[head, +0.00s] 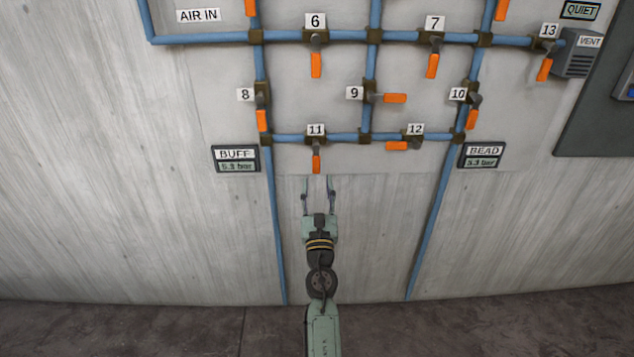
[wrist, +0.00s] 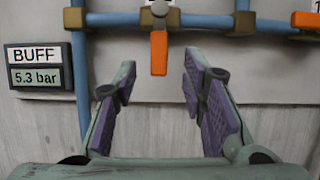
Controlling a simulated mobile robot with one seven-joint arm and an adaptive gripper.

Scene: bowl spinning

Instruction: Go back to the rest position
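My gripper (head: 318,183) is open and empty, pointing up at the wall just below valve 11. In the wrist view its two purple-padded fingers (wrist: 165,95) stand wide apart. The orange handle of valve 11 (head: 316,164) hangs straight down beyond the fingertips; in the wrist view this orange handle (wrist: 159,53) appears above and between them. I cannot tell the exact gap between fingertips and handle, but nothing is held.
Blue pipes with several orange-handled valves cover the wall. The BUFF gauge (head: 236,159) is left of my gripper and the BEAD gauge (head: 482,155) is right. Vertical pipes (head: 276,230) and (head: 430,230) run down either side. The floor (head: 150,325) in front looks clear.

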